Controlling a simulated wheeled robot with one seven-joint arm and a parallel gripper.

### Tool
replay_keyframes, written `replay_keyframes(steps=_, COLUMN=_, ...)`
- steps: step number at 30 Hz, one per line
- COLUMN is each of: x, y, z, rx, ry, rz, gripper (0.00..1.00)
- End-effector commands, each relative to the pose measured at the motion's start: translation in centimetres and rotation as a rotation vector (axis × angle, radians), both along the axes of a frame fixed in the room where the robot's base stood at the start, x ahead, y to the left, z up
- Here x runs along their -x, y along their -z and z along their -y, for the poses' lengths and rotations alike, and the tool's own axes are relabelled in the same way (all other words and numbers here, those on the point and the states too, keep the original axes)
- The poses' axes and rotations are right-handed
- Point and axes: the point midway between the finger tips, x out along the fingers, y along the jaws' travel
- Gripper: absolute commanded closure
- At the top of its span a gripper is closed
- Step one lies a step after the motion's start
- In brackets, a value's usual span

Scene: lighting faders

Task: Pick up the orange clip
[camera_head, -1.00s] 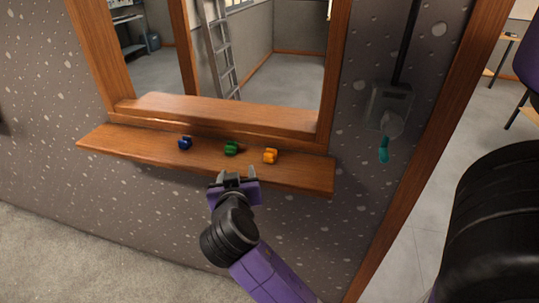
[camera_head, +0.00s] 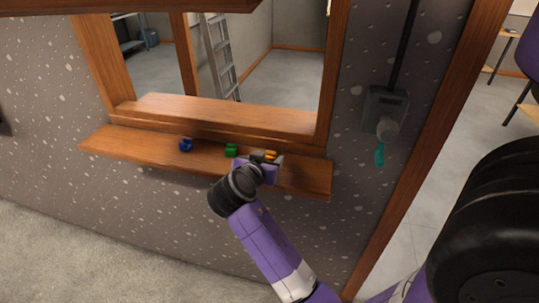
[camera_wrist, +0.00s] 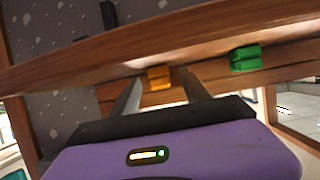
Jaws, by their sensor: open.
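The orange clip (camera_head: 266,155) sits on the wooden ledge below the window opening, partly hidden behind my gripper in the head view. My gripper (camera_head: 266,160) is at the ledge, right at the clip. In the wrist view the orange clip (camera_wrist: 159,78) shows between and just beyond the tips of my open fingers (camera_wrist: 160,86). I cannot tell whether the fingers touch it.
A green clip (camera_head: 231,150) lies just left of the orange one, and a blue clip (camera_head: 186,145) farther left on the wooden ledge (camera_head: 130,150). The window sill (camera_head: 220,112) rises behind them. A grey wall box (camera_head: 384,110) with a teal handle hangs to the right.

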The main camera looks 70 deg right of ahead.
Motion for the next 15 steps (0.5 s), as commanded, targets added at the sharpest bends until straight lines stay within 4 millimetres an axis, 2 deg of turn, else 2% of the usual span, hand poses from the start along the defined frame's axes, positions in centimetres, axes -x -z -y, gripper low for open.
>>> replay_keyframes(steps=9, x=-0.04, y=0.29, z=0.46, rx=-0.001, ry=-0.001, rz=0.0, gripper=0.47)
replay_keyframes(steps=15, x=-0.04, y=0.26, z=0.45, rx=-0.001, ry=-0.001, rz=0.0, gripper=0.87)
